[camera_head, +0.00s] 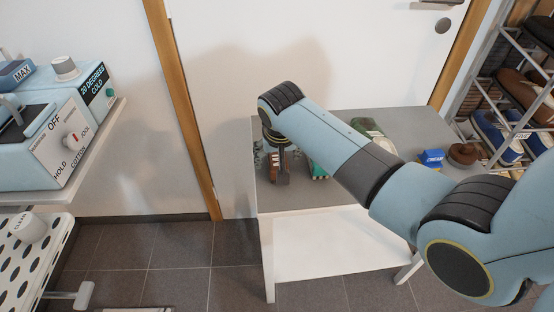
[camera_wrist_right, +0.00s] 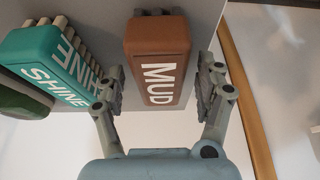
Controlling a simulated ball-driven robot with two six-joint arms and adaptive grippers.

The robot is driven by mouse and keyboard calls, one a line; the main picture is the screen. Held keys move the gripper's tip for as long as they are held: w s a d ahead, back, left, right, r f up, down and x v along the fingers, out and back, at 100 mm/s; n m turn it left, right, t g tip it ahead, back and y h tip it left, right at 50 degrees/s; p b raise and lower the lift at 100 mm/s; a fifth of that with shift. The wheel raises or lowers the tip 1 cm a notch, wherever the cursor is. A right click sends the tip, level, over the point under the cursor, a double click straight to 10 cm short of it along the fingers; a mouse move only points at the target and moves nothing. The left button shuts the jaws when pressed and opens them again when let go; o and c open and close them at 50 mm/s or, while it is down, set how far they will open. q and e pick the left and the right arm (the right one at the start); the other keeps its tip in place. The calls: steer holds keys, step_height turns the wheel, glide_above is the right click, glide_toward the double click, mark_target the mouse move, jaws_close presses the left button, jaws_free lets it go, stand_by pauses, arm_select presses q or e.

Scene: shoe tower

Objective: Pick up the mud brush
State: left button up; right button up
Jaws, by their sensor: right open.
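The mud brush is a brown block with white "MUD" lettering and grey bristles. It shows in the wrist view (camera_wrist_right: 160,38) and on the left part of the grey table in the head view (camera_head: 277,170). My right gripper (camera_wrist_right: 160,84) is open, with one finger on each side of the mud brush in the picture. Small gaps show between fingers and brush, and I see no grip on it. In the head view my right gripper (camera_head: 275,145) is above the brush and partly covers it. My left gripper is not in view.
A teal brush lettered "SHINE" (camera_wrist_right: 45,62) lies left of the mud brush in the wrist view. A blue item (camera_head: 431,159) and a brown item (camera_head: 465,154) are on the table's (camera_head: 305,195) right side. A shoe rack (camera_head: 497,88) stands at right.

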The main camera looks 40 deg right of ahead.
steer(key=shift+f, duration=0.1)
stand_by(0.3)
steer(key=c, duration=1.3)
steer(key=shift+r, duration=0.2)
step_height(320, 180, up, 5)
steer(key=shift+f+p, duration=0.1)
steer(key=shift+p, duration=0.25)
steer(key=s+d+r, duration=0.1)
steer(key=d+r, duration=0.1)
steer(key=d, duration=0.1)
steer(key=s+d+r, duration=0.2)
steer(key=d, duration=0.2)
steer(key=s+d+r+p, duration=0.1)
steer(key=s+d+r, duration=0.1)
steer(key=d, duration=0.1)
steer(key=shift+s+d+r, duration=0.15)
steer(key=shift+s, duration=0.1)
